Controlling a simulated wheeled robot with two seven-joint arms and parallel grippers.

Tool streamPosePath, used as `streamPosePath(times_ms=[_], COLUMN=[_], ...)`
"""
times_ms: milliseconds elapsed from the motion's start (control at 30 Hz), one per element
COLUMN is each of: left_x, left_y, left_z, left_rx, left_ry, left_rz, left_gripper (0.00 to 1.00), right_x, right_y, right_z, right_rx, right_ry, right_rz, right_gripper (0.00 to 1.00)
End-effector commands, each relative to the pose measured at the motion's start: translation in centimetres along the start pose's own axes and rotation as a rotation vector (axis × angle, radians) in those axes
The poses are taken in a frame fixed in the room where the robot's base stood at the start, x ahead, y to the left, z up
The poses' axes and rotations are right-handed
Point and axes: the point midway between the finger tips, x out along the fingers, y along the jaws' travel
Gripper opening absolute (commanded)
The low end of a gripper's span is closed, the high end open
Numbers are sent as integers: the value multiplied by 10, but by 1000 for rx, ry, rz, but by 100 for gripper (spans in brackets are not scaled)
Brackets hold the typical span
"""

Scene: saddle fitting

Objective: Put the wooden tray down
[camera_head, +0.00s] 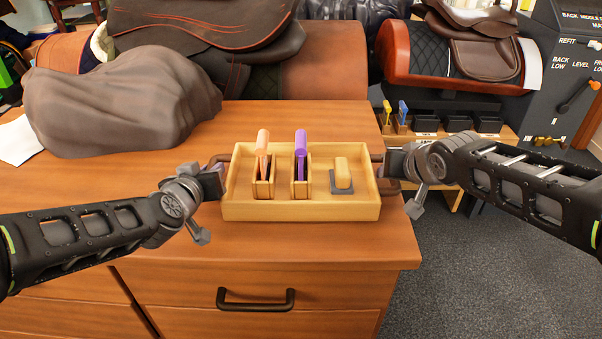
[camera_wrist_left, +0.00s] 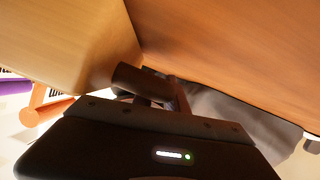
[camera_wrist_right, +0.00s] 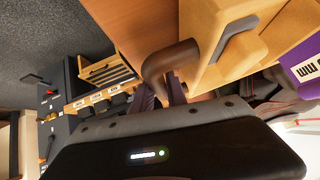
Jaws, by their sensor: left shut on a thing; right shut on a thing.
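The wooden tray (camera_head: 300,211) is at the front right of the wooden counter, level, with its long side facing me. From the head view I cannot tell whether its base touches the counter. It holds an orange-handled tool (camera_head: 263,150), a purple-handled tool (camera_head: 300,152) and a yellow block on a grey base (camera_head: 343,176). My left gripper (camera_head: 216,170) is shut on the tray's left handle, which shows brown in the left wrist view (camera_wrist_left: 139,80). My right gripper (camera_head: 387,165) is shut on the right handle, seen in the right wrist view (camera_wrist_right: 166,62).
A grey-brown cloth heap (camera_head: 120,100) lies on the counter at left. Saddles stand behind, one on an orange-brown stand (camera_head: 398,62). The counter's right edge is just right of the tray. A drawer handle (camera_head: 255,299) is below the front edge. Bare counter (camera_head: 150,165) lies left.

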Motion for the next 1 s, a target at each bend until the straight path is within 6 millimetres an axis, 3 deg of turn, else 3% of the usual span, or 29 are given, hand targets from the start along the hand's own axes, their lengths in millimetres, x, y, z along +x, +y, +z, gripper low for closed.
streamPosePath(times_ms=[100, 133, 400, 767, 1000], left_x=[5, 4, 3, -2, -33], left_y=[-3, -3, -2, -2, -2], left_z=[10, 9, 8, 7, 6], left_rx=[0, -1, 0, -1, -1], left_ry=[4, 1, 0, 1, 4], left_rz=[-1, -1, -1, 0, -1], left_gripper=[0, 20, 40, 40, 40], right_x=[9, 7, 6, 6, 6], right_y=[3, 3, 2, 2, 2], right_z=[8, 7, 6, 6, 6], right_rx=[0, 1, 0, 0, 0], right_ry=[3, 1, 0, 0, 0], right_rz=[0, 1, 1, 0, 0], right_gripper=[0, 20, 40, 40, 40])
